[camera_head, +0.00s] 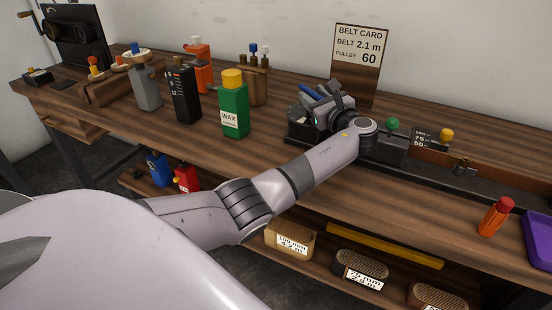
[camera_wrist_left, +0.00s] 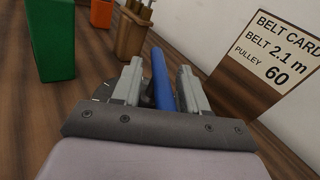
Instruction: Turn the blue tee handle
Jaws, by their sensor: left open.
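The blue tee handle (camera_wrist_left: 161,80) shows in the left wrist view as a blue bar between the two fingers of my left gripper (camera_wrist_left: 160,88). The fingers are open, one on each side of it, and I cannot tell whether either touches it. In the head view the blue handle (camera_head: 310,91) shows at the left of my left gripper (camera_head: 318,97), partly hidden by the wrist. The dark device under the gripper is mostly hidden. My right gripper is not in view.
A green wax bottle (camera_head: 235,112) and a wooden tool holder (camera_head: 256,84) stand left of the gripper. The belt card (camera_head: 358,52) stands behind it. A green knob (camera_head: 392,124) and yellow knob (camera_head: 446,135) are to the right.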

